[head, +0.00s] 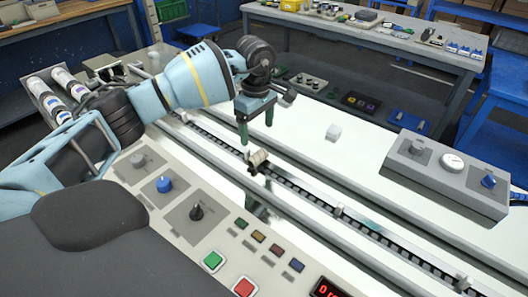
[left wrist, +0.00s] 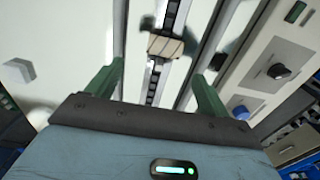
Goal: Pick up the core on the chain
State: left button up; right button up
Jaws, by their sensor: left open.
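The core (head: 259,160) is a small beige-brown piece on the dark chain (head: 300,193), which runs in a slot along the pale machine top. My left gripper (head: 257,131) has green fingers that point down, spread apart and empty, just behind and above the core in the head view. In the left wrist view the core (left wrist: 165,47) sits on the chain (left wrist: 153,88), between the lines of the two fingers (left wrist: 158,75) and beyond them. No contact shows. My right gripper is not in view.
A small white block (head: 333,132) lies on the machine top. A grey box with a gauge (head: 446,174) stands at the right. A control panel with knobs and buttons (head: 197,213) runs along the near side. Small upright pushers (head: 339,210) stand along the chain.

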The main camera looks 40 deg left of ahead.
aim_at(257, 154)
pick_arm(q)
jog(key=shift+s+f, duration=0.25)
jog(key=shift+f, duration=0.1)
jog(key=shift+w+f, duration=0.1)
jog(key=shift+f, duration=0.85)
jog(key=shift+d+f, duration=0.1)
jog(key=shift+f, duration=0.3)
jog(key=shift+s+d+f+p, duration=0.1)
jog(key=shift+s+f+p, duration=0.1)
jog(key=shift+f, duration=0.9)
jog(key=shift+s+d+f+p, duration=0.1)
jog(key=shift+f+p, duration=0.05)
jog(key=shift+f, duration=0.9)
jog(key=shift+a, duration=0.1)
jog(key=c, duration=1)
jog(key=shift+c, duration=0.2)
